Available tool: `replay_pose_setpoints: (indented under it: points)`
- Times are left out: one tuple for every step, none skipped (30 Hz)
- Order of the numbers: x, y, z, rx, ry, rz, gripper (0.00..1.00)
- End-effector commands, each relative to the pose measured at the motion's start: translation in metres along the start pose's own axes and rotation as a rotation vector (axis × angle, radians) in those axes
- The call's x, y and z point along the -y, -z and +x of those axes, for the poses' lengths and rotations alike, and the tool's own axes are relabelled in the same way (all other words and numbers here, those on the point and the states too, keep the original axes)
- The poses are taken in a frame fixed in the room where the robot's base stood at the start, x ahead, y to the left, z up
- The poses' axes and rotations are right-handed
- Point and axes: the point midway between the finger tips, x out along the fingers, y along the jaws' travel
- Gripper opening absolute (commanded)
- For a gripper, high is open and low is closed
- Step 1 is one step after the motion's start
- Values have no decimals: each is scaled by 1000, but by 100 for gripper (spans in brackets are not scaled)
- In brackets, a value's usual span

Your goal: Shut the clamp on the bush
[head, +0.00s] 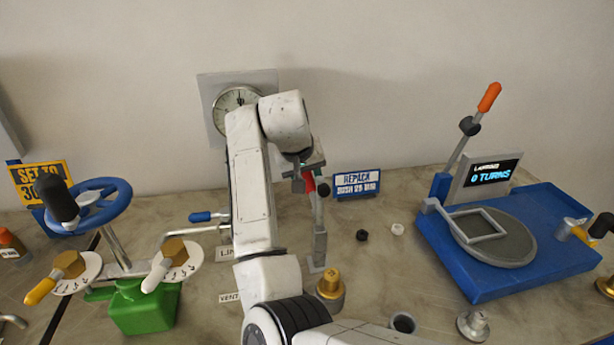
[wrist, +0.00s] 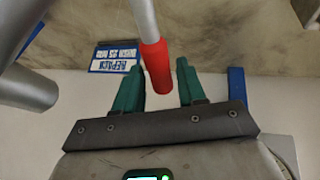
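A lever with a red grip (head: 309,182) and a grey shaft (head: 320,222) stands upright behind my arm; it looks like the clamp's handle. My gripper (head: 306,172) is at its top, partly hidden by my own wrist. In the wrist view, the red grip (wrist: 156,66) lies between the green fingers of my gripper (wrist: 161,78). The fingers are apart, with a clear gap on the right; the grip overlaps the left finger, and I cannot tell if they touch. The clamp's lower part is mostly hidden. A brass fitting (head: 330,283) stands below the lever; I cannot tell which piece is the bush.
A blue-framed sign (head: 357,184) stands behind the lever. Small black (head: 362,236) and white (head: 397,229) pieces lie right of it. A blue station (head: 560,235) with an orange-tipped lever is at the right. A blue handwheel (head: 100,205) and green base (head: 142,308) are left.

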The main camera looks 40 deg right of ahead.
Motion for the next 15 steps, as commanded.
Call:
replay_pose_setpoints:
  points:
    - [0, 0, 0, 0, 0, 0, 35]
    - [0, 0, 0, 0, 0, 0, 32]
    - [0, 0, 0, 0, 0, 0, 28]
    - [0, 0, 0, 0, 0, 0, 26]
    - [0, 0, 0, 0, 0, 0, 23]
    - [0, 0, 0, 0, 0, 0, 19]
    - [0, 0, 0, 0, 0, 0, 16]
    - [0, 0, 0, 0, 0, 0, 13]
    - [0, 0, 0, 0, 0, 0, 9]
    - [0, 0, 0, 0, 0, 0, 6]
    - [0, 0, 0, 0, 0, 0, 4]
    - [0, 0, 0, 0, 0, 0, 0]
    - [0, 0, 0, 0, 0, 0, 0]
    - [0, 0, 0, 0, 0, 0, 0]
    - [0, 0, 0, 0, 0, 0, 0]
